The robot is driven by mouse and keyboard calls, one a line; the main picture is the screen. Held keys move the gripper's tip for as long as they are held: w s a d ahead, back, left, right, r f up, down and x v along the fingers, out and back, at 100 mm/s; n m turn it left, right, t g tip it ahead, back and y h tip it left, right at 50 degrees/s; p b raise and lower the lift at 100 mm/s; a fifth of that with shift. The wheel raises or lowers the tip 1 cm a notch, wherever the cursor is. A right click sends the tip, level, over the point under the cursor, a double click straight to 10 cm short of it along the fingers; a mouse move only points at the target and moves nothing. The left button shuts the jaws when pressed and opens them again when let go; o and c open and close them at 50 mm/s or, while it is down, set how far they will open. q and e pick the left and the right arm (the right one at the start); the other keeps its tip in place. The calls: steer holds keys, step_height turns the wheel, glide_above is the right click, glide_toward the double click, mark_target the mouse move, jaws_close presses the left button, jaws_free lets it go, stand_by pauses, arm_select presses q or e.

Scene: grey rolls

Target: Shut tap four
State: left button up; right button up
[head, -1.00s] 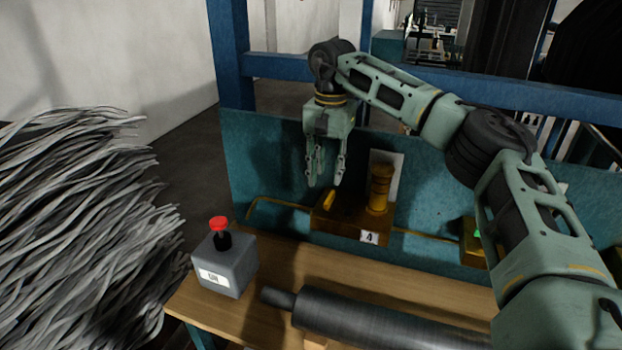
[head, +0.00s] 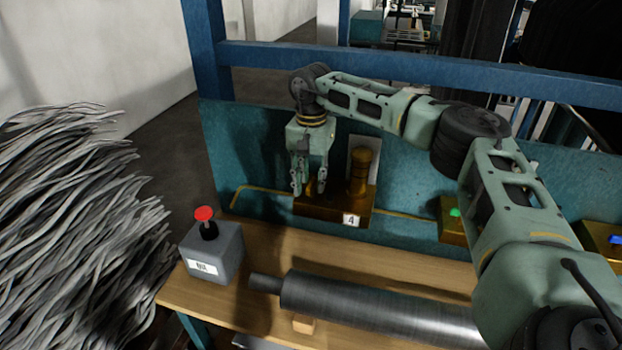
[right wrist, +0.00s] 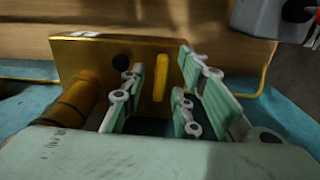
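Tap four is a brass block (head: 335,206) with a "4" label (head: 351,220) and a round brass post (head: 361,172), mounted at the teal panel behind the bench. In the right wrist view the block (right wrist: 98,58) shows its yellow lever (right wrist: 161,78), which stands in line with the picture's vertical. My right gripper (head: 309,190) is at the block's left part. In the right wrist view its open fingers (right wrist: 160,88) lie on either side of the lever, with gaps. My left gripper is not in view.
A grey box with a red button (head: 204,214) stands at the bench's left end. A metal roller (head: 380,307) lies along the wooden bench (head: 255,245). Other brass blocks with a green (head: 455,212) and a blue (head: 615,240) part are to the right. Grey strands (head: 70,220) fill the left.

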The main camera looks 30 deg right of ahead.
jaws_close()
steer(key=shift+w+m, duration=0.1)
steer(key=shift+m, duration=0.5)
steer(key=m, duration=0.4)
steer(key=shift+a, duration=0.1)
steer(key=m, duration=0.3)
steer(key=shift+w+m, duration=0.15)
steer(key=shift+m, duration=0.15)
steer(key=m, duration=0.4)
steer(key=shift+m+p, duration=0.3)
steer(key=shift+p, duration=0.1)
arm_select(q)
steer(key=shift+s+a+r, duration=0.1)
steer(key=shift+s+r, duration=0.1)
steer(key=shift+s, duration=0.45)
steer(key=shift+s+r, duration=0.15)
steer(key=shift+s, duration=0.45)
arm_select(e)
steer(key=shift+w+m, duration=0.15)
steer(key=shift+m, duration=1.85)
steer(key=shift+r, duration=0.1)
steer(key=shift+o, duration=0.4)
jaws_free()
